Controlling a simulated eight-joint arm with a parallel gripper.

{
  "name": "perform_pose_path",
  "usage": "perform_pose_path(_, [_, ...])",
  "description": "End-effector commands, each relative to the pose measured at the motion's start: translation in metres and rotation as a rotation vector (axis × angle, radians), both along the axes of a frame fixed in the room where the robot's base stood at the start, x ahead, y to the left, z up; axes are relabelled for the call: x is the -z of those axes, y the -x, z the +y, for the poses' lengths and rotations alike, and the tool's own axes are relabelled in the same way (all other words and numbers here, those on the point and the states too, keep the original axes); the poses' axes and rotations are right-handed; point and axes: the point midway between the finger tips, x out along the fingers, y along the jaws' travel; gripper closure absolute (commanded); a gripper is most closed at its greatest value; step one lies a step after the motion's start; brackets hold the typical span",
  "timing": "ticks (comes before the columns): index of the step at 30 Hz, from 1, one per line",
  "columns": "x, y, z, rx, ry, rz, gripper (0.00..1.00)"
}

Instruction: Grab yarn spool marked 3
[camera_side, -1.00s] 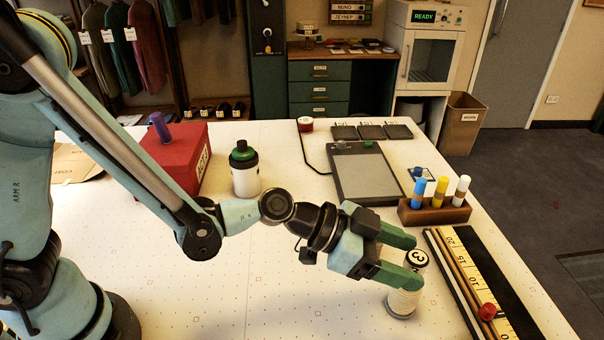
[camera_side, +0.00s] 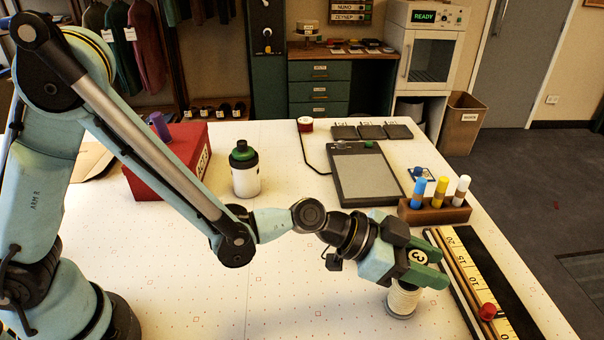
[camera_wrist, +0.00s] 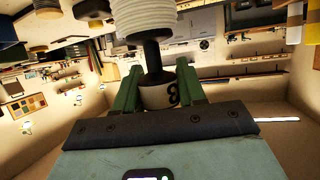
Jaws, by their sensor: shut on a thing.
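The yarn spool marked 3 (camera_side: 402,300) stands upright on the white table near its right side, with cream yarn wound below a white cap bearing the 3. My gripper (camera_side: 424,268) reaches it from the left, and its green fingers are shut around the spool's cap, one on each side. The wrist view shows the spool (camera_wrist: 158,96) between the two green fingers (camera_wrist: 159,90), with its yarn part beyond them. The spool's base appears to rest on the table.
A wooden block with colored markers (camera_side: 436,214) stands just behind my gripper. A ruler in a black tray (camera_side: 470,275) with a red knob lies to the right. A green-capped bottle (camera_side: 245,172), red box (camera_side: 190,160) and grey tablet (camera_side: 367,175) stand farther back. The front middle is clear.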

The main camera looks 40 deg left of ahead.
Motion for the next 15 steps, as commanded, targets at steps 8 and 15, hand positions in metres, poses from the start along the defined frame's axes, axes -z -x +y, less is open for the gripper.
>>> perform_pose_path(8, [-0.0004, 0.0, 0.0001, 0.0, 0.001, -0.001, 1.0])
perform_pose_path(15, [-0.0013, 0.0, 0.0001, 0.0, 0.001, -0.001, 1.0])
